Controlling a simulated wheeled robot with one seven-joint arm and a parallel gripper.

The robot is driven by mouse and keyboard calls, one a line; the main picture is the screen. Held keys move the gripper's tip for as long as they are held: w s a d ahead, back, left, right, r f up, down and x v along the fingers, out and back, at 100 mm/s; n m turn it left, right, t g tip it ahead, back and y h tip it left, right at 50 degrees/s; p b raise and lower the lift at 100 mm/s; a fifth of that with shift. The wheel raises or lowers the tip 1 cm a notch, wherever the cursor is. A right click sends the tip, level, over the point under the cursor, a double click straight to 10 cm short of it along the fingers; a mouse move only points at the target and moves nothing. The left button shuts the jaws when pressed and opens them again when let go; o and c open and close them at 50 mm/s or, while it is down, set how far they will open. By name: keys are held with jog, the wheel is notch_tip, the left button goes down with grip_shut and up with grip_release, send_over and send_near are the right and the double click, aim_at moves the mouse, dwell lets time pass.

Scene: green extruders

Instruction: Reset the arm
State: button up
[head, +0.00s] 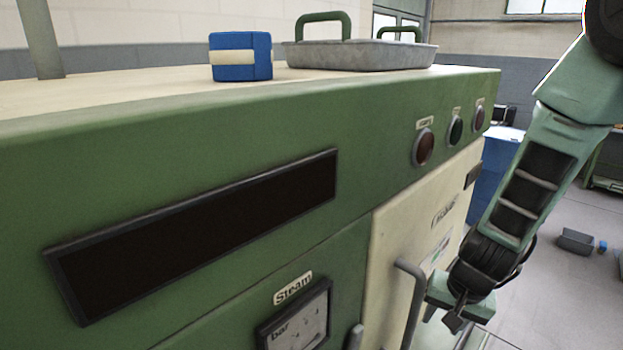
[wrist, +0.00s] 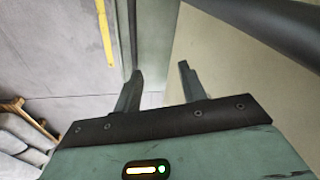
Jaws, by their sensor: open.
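My gripper (wrist: 160,75) is open, with its two dark fingers apart and nothing between them in the wrist view. In the head view my arm hangs down on the right side, and my gripper (head: 455,312) is low, close to the cream door (head: 415,225) of the green machine (head: 200,175). The fingers show only small and partly in the head view. I cannot tell whether my gripper touches the door or its grey handle (head: 408,300).
A blue box with a cream band (head: 240,57) and a grey metal tray with green handles (head: 365,55) stand on the machine's top. A blue container (head: 495,170) stands behind my arm. Small bins (head: 577,242) lie on the floor at right. Open floor shows there.

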jog(key=s+d+r+n, duration=0.3)
jog(key=s+r, duration=0.1)
jog(key=r, duration=0.3)
jog(key=s+d+r+n, duration=0.2)
jog(key=s+r+n, duration=0.1)
jog(key=s+r, duration=0.25)
jog(key=s+a+r+n+g, duration=0.1)
jog(key=s+a+n, duration=0.2)
jog(key=s+a, duration=0.3)
jog(key=s+a+r+n+g, duration=0.1)
jog(key=s+a+n, duration=0.3)
jog(key=a, duration=0.7)
jog(key=shift+s+a+b, duration=0.15)
jog(key=shift+s+b, duration=0.25)
jog(key=shift+s, duration=0.6)
jog(key=shift+c, duration=0.5)
